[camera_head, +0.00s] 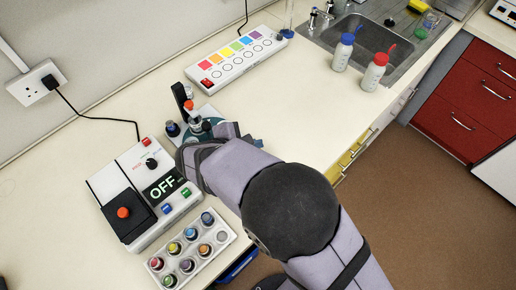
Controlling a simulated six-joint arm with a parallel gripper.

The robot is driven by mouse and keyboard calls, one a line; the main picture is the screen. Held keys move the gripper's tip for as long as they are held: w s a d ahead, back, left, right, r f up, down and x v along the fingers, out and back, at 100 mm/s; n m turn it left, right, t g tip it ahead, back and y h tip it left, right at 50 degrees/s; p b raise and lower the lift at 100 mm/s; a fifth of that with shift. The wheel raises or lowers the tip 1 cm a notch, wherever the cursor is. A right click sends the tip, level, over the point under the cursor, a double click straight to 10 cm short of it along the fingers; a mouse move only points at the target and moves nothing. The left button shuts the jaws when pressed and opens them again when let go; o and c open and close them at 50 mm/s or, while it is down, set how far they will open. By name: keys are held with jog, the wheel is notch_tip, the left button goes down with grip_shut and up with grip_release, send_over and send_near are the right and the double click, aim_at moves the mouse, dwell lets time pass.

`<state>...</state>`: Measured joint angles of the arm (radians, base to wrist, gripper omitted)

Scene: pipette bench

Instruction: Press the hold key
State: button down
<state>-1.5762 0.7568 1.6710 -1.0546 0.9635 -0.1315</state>
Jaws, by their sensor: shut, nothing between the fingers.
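A white bench device (128,180) with a dark display (163,187) reading "OFF" stands at lower left. On it are a red key (146,142) at the top, a black knob (151,163), a blue key (167,208) and a green key (186,192) at the front edge. An orange-red knob or vial top (123,212) is on its black plate. Which key is the hold key I cannot read. My gripper (186,158) is shut and empty, just right of the display and above the green key. My arm partly hides its fingers.
A white rack (193,250) of several colour-capped vials sits in front of the device. A stand with an orange-topped part (189,106) is behind my gripper. A rainbow-coloured strip panel (237,59), two bottles (343,52) (374,72) and a sink (372,38) lie farther back.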

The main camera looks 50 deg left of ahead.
jog(key=shift+f, duration=0.15)
jog(key=shift+f+b, duration=0.3)
jog(key=shift+b, duration=0.1)
jog(key=shift+f+b, duration=0.4)
jog(key=shift+f, duration=0.05)
dwell(0.6)
jog(key=shift+r, duration=0.1)
jog(key=shift+r+p, duration=0.55)
jog(key=shift+r, duration=0.25)
jog(key=shift+r, duration=0.1)
notch_tip(320, 180, up, 5)
jog(key=p, duration=0.3)
dwell(0.5)
dwell(1.3)
